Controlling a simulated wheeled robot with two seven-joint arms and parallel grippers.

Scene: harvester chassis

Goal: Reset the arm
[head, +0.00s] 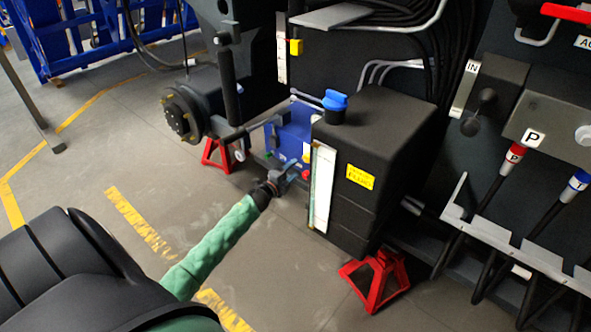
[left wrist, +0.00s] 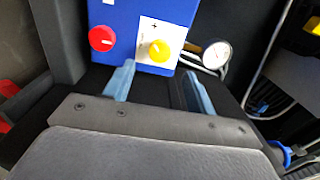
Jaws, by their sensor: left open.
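My left arm, in a green sleeve, reaches up from the lower left in the head view. Its left gripper (head: 283,177) is in front of a blue box (head: 290,125) on the chassis, beside the black tank. In the left wrist view the two blue fingers of the left gripper (left wrist: 158,85) stand apart with nothing between them. Just beyond them is the blue box (left wrist: 120,18) with a red button (left wrist: 102,38) and a yellow knob (left wrist: 159,50) on a white plate. I cannot tell whether the fingers touch the box. My right gripper is not in view.
The black tank (head: 375,150) with a blue cap (head: 335,101) stands right of the gripper. Red stands (head: 375,280) are under the chassis. A round gauge (left wrist: 216,54) is beside the blue box. Hoses hang at the right. Open floor (head: 120,165) lies to the left.

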